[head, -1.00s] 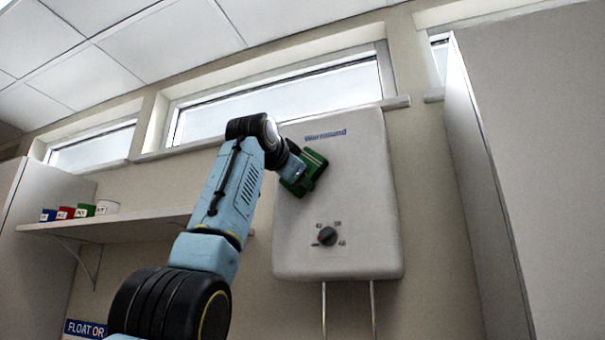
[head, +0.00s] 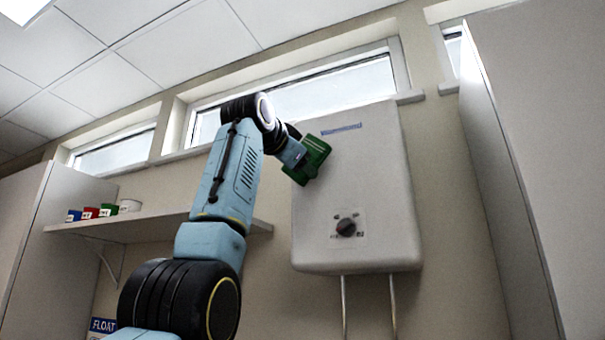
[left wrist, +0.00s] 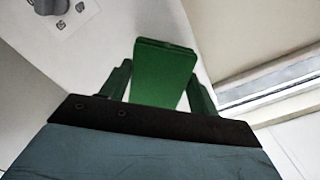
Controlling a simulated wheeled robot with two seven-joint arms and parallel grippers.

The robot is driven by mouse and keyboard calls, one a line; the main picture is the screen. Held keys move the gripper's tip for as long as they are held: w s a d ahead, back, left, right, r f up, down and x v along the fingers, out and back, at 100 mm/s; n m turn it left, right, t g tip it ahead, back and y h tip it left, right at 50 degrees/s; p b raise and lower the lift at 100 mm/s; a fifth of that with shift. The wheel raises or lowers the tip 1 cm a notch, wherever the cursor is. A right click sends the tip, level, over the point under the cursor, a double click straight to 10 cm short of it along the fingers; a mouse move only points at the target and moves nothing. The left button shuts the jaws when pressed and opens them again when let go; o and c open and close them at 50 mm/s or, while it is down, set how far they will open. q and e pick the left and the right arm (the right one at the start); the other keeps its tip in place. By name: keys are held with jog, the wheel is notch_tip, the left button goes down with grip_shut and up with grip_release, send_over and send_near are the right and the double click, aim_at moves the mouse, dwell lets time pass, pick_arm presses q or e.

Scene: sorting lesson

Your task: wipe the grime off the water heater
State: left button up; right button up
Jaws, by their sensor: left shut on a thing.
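The water heater (head: 365,200) is a white box on the wall, with a blue brand label at its top and a dark knob (head: 346,227) low on its front. My left gripper (head: 310,160) is shut on a green block-like wiper (left wrist: 163,75), held against or just in front of the heater's upper left front. I cannot tell whether it touches. In the left wrist view the heater's front (left wrist: 95,60) lies beyond the wiper, with the knob at the top left. I see no clear grime on the visible front. My right gripper is not in view.
A wall shelf (head: 150,225) at left holds several small coloured cups (head: 105,209). A tall pale cabinet (head: 540,170) stands close on the right. Windows (head: 300,95) run above the heater, and two pipes (head: 344,305) drop below it.

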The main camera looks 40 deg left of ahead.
pick_arm(q)
jog(key=shift+s+d, duration=0.2)
jog(key=shift+s, duration=0.4)
jog(key=shift+s, duration=0.15)
jog(key=b+v, duration=0.1)
jog(key=v, duration=0.1)
jog(key=shift+s+d+b, duration=0.15)
jog(key=shift+s+b, duration=0.25)
jog(key=shift+w, duration=0.1)
